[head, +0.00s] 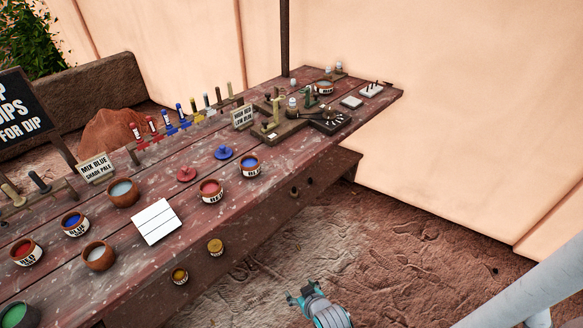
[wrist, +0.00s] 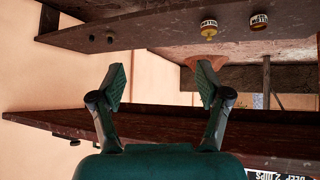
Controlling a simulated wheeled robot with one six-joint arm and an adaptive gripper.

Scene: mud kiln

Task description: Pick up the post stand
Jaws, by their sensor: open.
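A small pale block with short dark posts (head: 371,90) sits at the far right end of the long red-brown table (head: 190,170) in the head view; it looks like the post stand, but I cannot be sure at this size. My gripper (head: 297,296) is open and empty in front of the table, low over the dirt floor and well away from that block. In the wrist view, my gripper (wrist: 160,86) shows its two fingers spread apart with nothing between them. The block is not visible in the wrist view.
A flat pale block (head: 351,102), a dark dial board (head: 330,122) and small jars crowd the far end. The floor (head: 430,240) at right is clear.

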